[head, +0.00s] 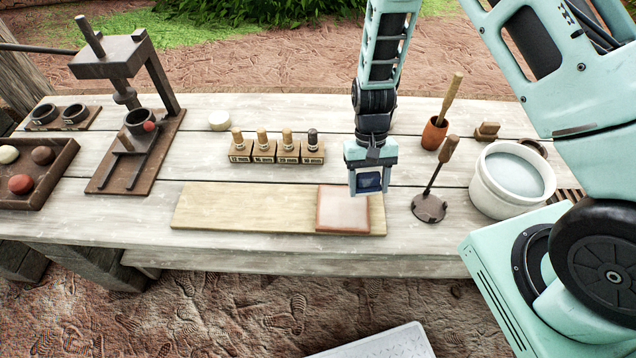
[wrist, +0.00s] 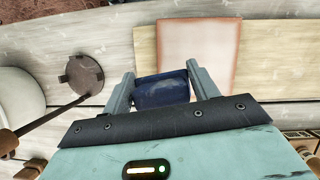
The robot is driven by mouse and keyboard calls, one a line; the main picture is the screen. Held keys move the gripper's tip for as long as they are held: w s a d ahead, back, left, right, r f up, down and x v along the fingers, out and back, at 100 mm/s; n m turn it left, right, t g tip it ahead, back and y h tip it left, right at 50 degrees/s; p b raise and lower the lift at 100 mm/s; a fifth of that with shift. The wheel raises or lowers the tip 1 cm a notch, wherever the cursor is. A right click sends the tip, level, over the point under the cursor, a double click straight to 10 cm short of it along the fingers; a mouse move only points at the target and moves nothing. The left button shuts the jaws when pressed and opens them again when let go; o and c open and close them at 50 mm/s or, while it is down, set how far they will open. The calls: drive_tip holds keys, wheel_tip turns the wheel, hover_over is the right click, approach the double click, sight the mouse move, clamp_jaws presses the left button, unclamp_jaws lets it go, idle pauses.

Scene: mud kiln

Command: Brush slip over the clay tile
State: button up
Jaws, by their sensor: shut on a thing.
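The clay tile (head: 343,212) lies flat at the right end of a pale wooden board (head: 240,208). Its top is pale pinkish-white and its edges are reddish; it also shows in the wrist view (wrist: 197,45). My gripper (head: 368,184) points down at the tile's back right corner, shut on a dark blue block-like thing (wrist: 162,92). A white bucket (head: 480,190) with grey-blue liquid stands on the right. A terracotta cup (head: 434,134) holds a wooden-handled tool.
Several stamps (head: 278,149) stand in a rack behind the board. A press (head: 135,150) and a tray of balls (head: 38,172) are on the left. The board's left part is bare.

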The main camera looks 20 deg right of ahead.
sight(370, 178)
drive_tip(key=shift+r+p, duration=1.6)
drive_tip(key=shift+r, duration=0.9)
drive_tip(key=shift+f, duration=0.1)
